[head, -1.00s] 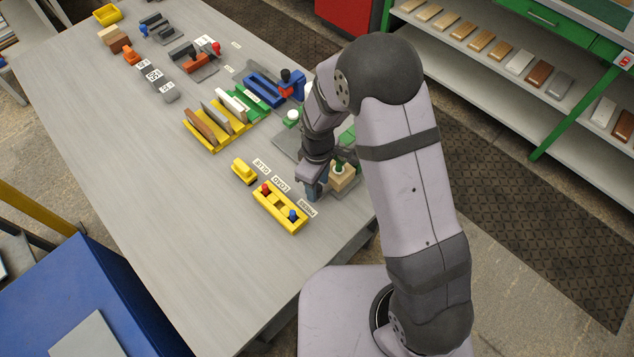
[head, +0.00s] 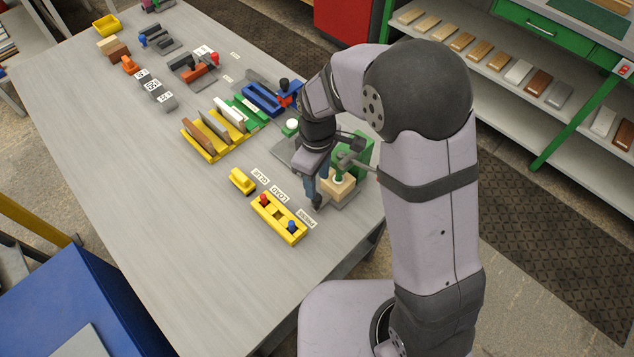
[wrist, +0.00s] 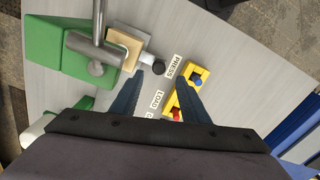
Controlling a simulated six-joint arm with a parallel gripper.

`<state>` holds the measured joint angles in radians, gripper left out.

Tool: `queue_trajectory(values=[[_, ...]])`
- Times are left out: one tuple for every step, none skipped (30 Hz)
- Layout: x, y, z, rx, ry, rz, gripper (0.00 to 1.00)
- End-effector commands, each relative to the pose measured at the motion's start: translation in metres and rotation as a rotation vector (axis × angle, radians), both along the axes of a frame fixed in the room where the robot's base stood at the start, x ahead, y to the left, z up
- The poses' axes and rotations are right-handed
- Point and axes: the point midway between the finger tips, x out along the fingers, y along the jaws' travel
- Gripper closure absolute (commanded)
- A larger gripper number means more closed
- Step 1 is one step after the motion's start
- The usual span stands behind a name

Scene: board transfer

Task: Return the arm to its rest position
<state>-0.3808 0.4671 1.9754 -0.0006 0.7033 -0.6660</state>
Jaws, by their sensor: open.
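My gripper (head: 316,192) is over the near right end of the grey table, beside the press station. In the wrist view my gripper (wrist: 158,90) has its two dark blue fingers spread apart with nothing between them. My forearm reaches down to it from the large dark elbow joint. The green press (head: 365,150), with its grey lever arm and a tan wooden block (head: 338,188), stands just right of the fingers. The press also shows at upper left in the wrist view (wrist: 55,50). My wrist hides part of the fixtures behind it.
A yellow holder (head: 268,217) with red and blue knobs lies left of the gripper, beside a small yellow block (head: 242,181). Racks with upright boards (head: 212,130) and a blue fixture (head: 262,99) stand farther back.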

Motion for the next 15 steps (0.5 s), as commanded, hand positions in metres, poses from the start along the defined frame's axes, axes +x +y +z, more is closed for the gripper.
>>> queue_trajectory(values=[[0.0001,0.0000,0.0006,0.000,0.000,0.000,0.59],[0.0001,0.0000,0.0007,0.000,0.000,0.000,0.59],[0.0001,0.0000,0.0007,0.000,0.000,0.000,0.59],[0.0002,0.0001,0.0007,0.000,0.000,0.000,0.59],[0.0002,0.0001,0.0007,0.001,0.000,0.000,0.59],[0.0003,0.0001,0.0006,0.001,0.000,0.000,0.59],[0.0003,0.0002,0.0006,0.001,0.000,0.000,0.59],[0.0003,0.0002,0.0006,0.000,-0.001,0.000,0.59],[0.0003,0.0002,0.0006,0.000,-0.001,0.000,0.59],[0.0003,0.0002,0.0005,0.000,-0.001,0.000,0.59],[0.0003,0.0002,0.0005,0.000,-0.001,0.000,0.59],[0.0003,0.0002,0.0005,0.000,-0.001,-0.003,0.59],[0.0003,0.0002,0.0004,0.000,-0.001,-0.008,0.59],[0.0003,0.0002,0.0004,0.000,-0.001,-0.017,0.59],[0.0003,0.0002,0.0004,0.000,-0.001,-0.032,0.59]])
